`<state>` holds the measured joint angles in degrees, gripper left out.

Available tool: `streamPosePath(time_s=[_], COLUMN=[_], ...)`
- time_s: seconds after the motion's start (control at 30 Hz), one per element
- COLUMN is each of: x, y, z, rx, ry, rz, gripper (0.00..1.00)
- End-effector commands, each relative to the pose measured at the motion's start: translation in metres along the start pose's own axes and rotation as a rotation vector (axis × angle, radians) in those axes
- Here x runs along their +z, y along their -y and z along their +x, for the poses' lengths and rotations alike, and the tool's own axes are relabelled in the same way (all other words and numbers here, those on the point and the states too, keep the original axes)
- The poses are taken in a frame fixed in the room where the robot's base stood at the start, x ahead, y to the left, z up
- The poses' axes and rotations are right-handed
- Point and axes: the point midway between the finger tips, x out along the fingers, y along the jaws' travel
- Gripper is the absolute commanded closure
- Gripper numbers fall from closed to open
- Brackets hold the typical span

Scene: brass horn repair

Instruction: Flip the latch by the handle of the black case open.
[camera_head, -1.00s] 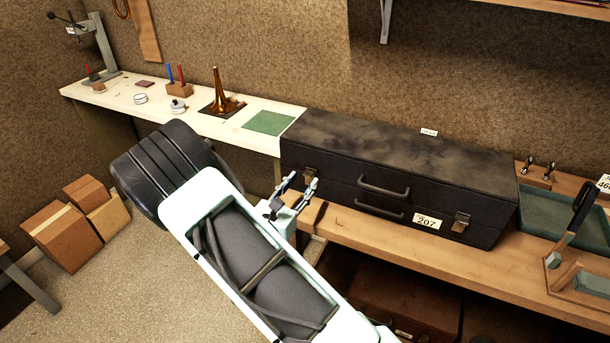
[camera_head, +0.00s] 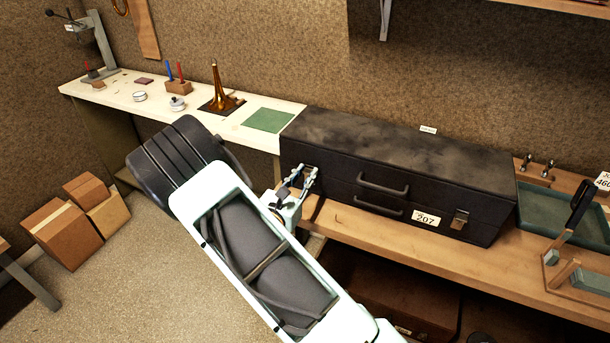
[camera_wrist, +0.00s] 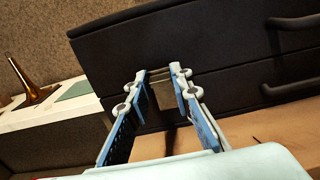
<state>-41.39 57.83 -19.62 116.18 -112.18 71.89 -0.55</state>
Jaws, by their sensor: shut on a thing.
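The black case (camera_head: 365,155) lies closed on the wooden bench, its front facing me. It has two dark handles, an upper one (camera_head: 384,186) and a lower one (camera_head: 379,208). My gripper (camera_head: 305,172) is at the left end of the case front. In the wrist view my gripper (camera_wrist: 163,75) has its blue-padded fingers on either side of the metal left latch (camera_wrist: 166,95), shut on it. In the head view the gripper covers that latch. The right latch (camera_head: 459,219) sits flat against the case front.
A white tag reading 207 (camera_head: 426,218) is on the case front. A green tray (camera_head: 560,213) and a tool holder stand to the right. A brass horn bell (camera_head: 219,95) and a green mat (camera_head: 269,121) lie on the pale bench to the left. The case blocks the space behind.

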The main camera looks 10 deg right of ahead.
Motion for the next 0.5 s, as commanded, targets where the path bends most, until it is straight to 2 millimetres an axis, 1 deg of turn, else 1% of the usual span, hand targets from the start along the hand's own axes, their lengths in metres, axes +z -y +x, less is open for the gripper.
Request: streamPosePath(time_s=[0.27,0.5], x=[-0.006,-0.015], y=[-0.001,-0.001], z=[-0.003,-0.009], rx=[0.002,0.002], ry=[0.043,0.175], rz=[0.0,-0.001], gripper=[1.0,1.0])
